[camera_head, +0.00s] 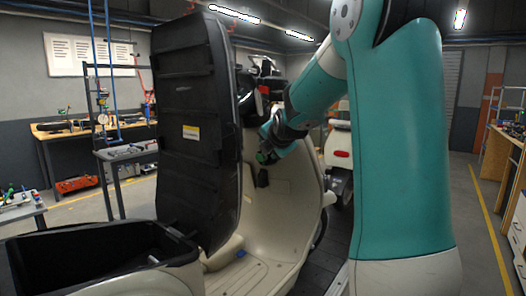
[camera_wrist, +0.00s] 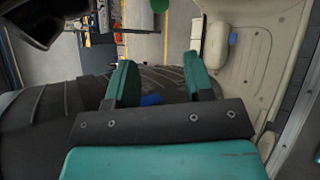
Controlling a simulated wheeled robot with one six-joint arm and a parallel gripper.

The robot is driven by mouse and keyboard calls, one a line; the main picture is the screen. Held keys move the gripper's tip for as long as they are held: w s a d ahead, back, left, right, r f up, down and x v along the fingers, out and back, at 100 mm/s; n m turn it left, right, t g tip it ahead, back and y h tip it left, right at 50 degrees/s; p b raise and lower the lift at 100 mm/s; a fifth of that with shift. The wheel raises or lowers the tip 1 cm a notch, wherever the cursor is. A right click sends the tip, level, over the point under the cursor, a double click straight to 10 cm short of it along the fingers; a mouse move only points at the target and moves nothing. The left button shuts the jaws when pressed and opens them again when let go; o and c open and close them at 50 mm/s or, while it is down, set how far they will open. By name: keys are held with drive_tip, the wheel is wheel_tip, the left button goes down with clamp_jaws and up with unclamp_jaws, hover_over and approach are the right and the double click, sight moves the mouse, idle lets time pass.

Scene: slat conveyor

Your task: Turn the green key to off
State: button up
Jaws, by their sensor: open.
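My gripper (camera_wrist: 161,78) is open, its two green fingers apart, with nothing held between them in the wrist view. In the head view, my gripper (camera_head: 265,157) is small and reaches in front of the cream inner front panel of a scooter (camera_head: 290,190), below the handlebar. I cannot make out the green key for certain in either view. A small round green thing (camera_wrist: 160,5) shows at the top edge of the wrist view, cut off by the frame; I cannot tell what it is.
The scooter's raised black seat (camera_head: 190,125) stands tall left of my gripper, above an open storage box (camera_head: 90,255). A small blue thing (camera_head: 211,252) lies on the scooter's floor. Workbenches (camera_head: 95,130) line the back left.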

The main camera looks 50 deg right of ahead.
sight(259, 158)
drive_tip(key=p+x, duration=0.5)
drive_tip(key=x, duration=1.1)
drive_tip(key=shift+a+f, duration=0.1)
drive_tip(key=shift+a, duration=0.05)
drive_tip(key=shift+c, duration=0.5)
